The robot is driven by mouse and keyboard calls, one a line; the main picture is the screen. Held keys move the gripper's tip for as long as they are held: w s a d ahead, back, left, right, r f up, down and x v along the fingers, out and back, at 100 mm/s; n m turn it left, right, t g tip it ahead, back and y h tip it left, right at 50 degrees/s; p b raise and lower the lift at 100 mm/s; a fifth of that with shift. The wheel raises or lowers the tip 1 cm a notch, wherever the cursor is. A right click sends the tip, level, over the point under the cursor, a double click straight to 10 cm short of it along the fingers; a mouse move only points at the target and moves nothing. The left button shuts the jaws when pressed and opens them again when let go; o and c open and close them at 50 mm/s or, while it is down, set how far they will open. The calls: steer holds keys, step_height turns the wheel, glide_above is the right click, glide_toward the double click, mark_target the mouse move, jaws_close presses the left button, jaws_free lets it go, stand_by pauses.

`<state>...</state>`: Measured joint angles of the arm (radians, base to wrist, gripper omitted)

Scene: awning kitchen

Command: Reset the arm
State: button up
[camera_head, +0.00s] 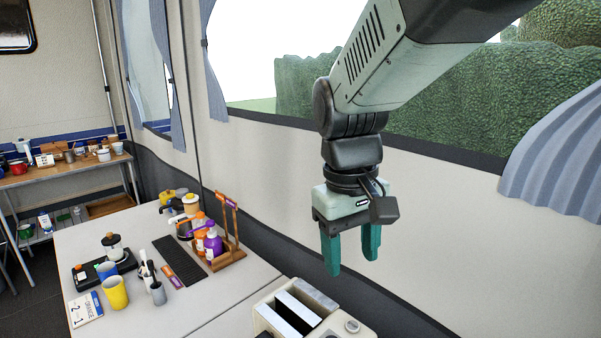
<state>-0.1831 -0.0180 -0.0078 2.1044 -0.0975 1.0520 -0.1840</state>
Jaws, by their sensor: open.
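My gripper (352,250) hangs from my arm at the right of the middle, with its two green fingers pointing down. The fingers stand apart and nothing shows between them. It is in front of the pale awning wall, above and to the right of a cream toaster-like appliance (268,321) at the bottom edge. No contact with anything shows.
A white table (217,320) at lower left carries a yellow cup (116,293), a blue cup (107,270), a purple bottle (213,246) and a wooden rack (232,257). A shelf (70,176) with crockery stands far left. A blue curtain (560,155) hangs at right.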

steer(key=s+d+r+m+t, duration=0.2)
steer(key=s, duration=0.4)
steer(key=s+d+r+m+t+y, duration=0.1)
steer(key=s+r+m+t, duration=0.1)
steer(key=s, duration=0.5)
steer(key=shift+d+r+t, duration=0.35)
steer(key=shift+r+t, duration=0.35)
steer(key=shift+r, duration=0.15)
steer(key=shift+w, duration=0.1)
steer(key=o, duration=0.4)
steer(key=shift+w+a+r, duration=0.1)
steer(key=shift+w+a, duration=0.1)
steer(key=o, duration=0.4)
steer(key=w+a+m+g+y, duration=0.2)
steer(key=w+a+m+g, duration=0.1)
steer(key=w+a, duration=0.4)
steer(key=shift+w+a+f+m, duration=0.2)
steer(key=shift+w+a+m, duration=0.1)
steer(key=shift+w+a, duration=0.05)
steer(key=w+a+f+m+g+y, duration=0.1)
steer(key=w+a+f+m+g, duration=0.3)
steer(key=a, duration=0.5)
steer(key=w+a+f+m+g, duration=0.2)
steer(key=w+a+f, duration=0.3)
steer(key=a, duration=0.4)
steer(key=s+x, duration=0.1)
steer(key=x, duration=1)
